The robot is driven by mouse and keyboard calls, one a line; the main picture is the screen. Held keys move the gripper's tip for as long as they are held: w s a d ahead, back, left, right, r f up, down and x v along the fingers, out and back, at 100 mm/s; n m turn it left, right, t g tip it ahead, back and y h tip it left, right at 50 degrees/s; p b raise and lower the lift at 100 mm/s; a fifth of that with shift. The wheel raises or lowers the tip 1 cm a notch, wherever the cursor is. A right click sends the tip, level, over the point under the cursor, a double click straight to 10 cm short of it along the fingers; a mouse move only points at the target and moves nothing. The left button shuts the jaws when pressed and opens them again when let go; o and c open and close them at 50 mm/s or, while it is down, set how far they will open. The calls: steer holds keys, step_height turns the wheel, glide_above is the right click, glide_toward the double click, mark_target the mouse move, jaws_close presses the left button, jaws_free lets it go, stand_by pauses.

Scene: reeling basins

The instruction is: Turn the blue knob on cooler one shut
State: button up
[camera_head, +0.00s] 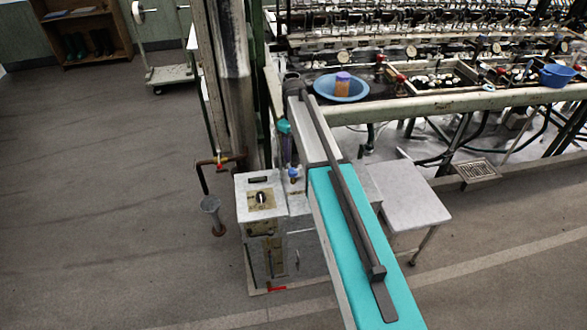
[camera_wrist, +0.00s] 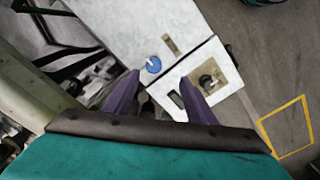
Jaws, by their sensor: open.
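The blue knob (camera_head: 293,173) sits on top of a pale grey box, the cooler (camera_head: 280,245), beside a panel with a black dial. In the wrist view the round blue knob (camera_wrist: 153,64) lies just beyond my fingertips, between their lines and nearer the left finger. My gripper (camera_wrist: 159,79) has two purple fingers spread apart with nothing between them. In the head view my gripper (camera_head: 287,148) shows only in part beside my arm, just above the knob. I see no contact with the knob. No number on the cooler is readable.
The black dial (camera_head: 262,197) is left of the knob. A rusty pipe with a red-handled valve (camera_head: 220,161) stands further left. A blue basin (camera_head: 341,87) lies on the bench behind. A grey side table (camera_head: 408,195) is at right. Floor at left is open.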

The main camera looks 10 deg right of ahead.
mark_target(293, 170)
steer(key=shift+w+d+r+n, duration=0.1)
steer(key=shift+w+r+n, duration=0.2)
steer(key=shift+w+r, duration=0.65)
steer(key=shift+f, duration=0.1)
steer(key=shift+f+p, duration=1.65)
steer(key=shift+f, duration=5.15)
steer(key=shift+c, duration=0.2)
steer(key=c, duration=1)
